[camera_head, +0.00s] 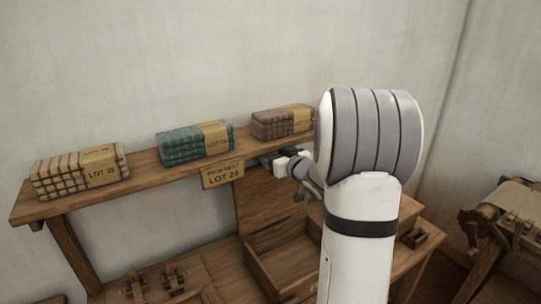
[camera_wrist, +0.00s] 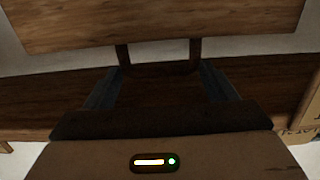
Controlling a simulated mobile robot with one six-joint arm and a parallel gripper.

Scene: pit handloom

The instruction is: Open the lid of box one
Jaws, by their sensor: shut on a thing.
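A wooden box (camera_head: 262,277) stands open on the bench, its inside showing from above. Its lid (camera_head: 268,207) stands up at the back of the box, near the shelf edge. No number is readable on the box. My gripper (camera_head: 267,160) is at the top of the raised lid, level with the shelf. In the wrist view a wooden panel, seemingly the lid (camera_wrist: 160,25), fills the top, with a dark handle (camera_wrist: 122,53) on two posts below it. My gripper (camera_wrist: 160,76) is shut on this handle between its fingers. The exact contact is dark and hard to see.
A shelf (camera_head: 145,178) behind carries striped (camera_head: 80,172), teal (camera_head: 195,142) and brown (camera_head: 282,121) cloth bundles close to my gripper. A "LOT 24" sign (camera_head: 222,174) hangs from its edge. Small wooden fittings (camera_head: 172,279) stand on the bench at left.

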